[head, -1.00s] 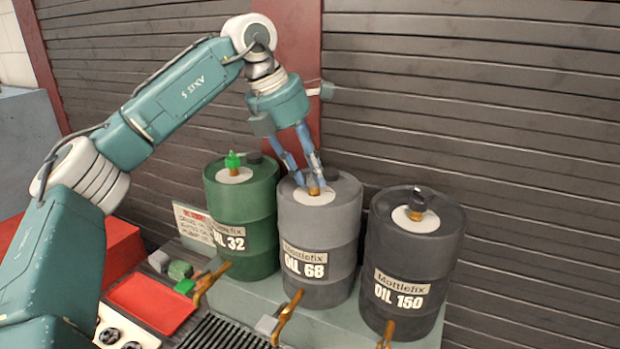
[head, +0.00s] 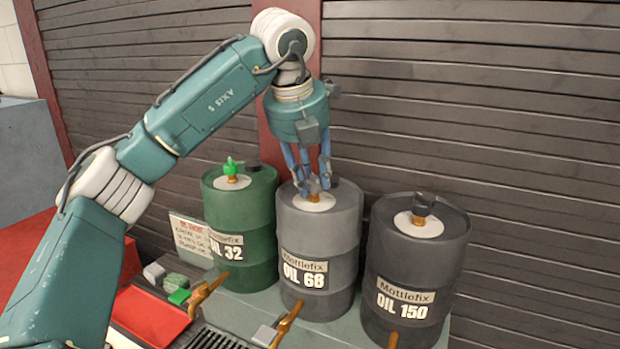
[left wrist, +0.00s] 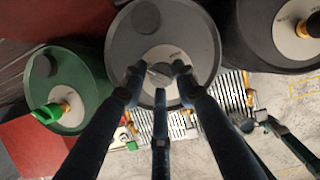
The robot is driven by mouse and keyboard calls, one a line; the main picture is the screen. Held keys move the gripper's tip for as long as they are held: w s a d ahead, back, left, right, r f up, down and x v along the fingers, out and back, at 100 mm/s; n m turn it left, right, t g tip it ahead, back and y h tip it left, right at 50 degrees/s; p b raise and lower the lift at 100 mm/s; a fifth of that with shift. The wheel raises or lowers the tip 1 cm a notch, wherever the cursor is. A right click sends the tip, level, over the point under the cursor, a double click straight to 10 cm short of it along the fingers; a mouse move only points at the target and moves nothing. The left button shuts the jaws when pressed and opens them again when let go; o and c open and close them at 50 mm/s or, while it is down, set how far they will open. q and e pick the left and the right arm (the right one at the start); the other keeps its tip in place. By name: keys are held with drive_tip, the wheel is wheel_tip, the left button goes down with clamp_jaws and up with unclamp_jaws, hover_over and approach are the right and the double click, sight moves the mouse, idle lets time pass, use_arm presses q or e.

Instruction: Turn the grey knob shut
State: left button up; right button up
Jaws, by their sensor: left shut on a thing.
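The grey knob (left wrist: 160,73) sits on a brass stem in the white disc (head: 308,203) on top of the grey OIL 68 drum (head: 319,245). My left gripper (head: 313,188) points down from above with its blue fingers closed around the knob. The left wrist view shows the fingertips on either side of the knob, with a third finger below it. The fingers hide much of the knob in the head view.
The green OIL 32 drum (head: 240,240) with a green knob (head: 232,166) stands to the left. The dark OIL 150 drum (head: 414,275) with a black knob (head: 424,204) stands to the right. Brass taps (head: 287,324) stick out in front. A slatted shutter (head: 500,90) is behind.

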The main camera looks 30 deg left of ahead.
use_arm(q)
drive_tip(key=shift+s+d+f, duration=0.1)
drive_tip(key=shift+d+f, duration=0.05)
drive_tip(key=shift+f, duration=0.05)
idle(0.4)
drive_tip(key=o, duration=1)
drive_tip(key=shift+o, duration=0.2)
drive_tip(key=shift+d+r, duration=0.15)
drive_tip(key=shift+r, duration=0.15)
drive_tip(key=v, duration=1.1)
drive_tip(key=shift+r, duration=0.35)
drive_tip(key=shift+s+d, duration=0.1)
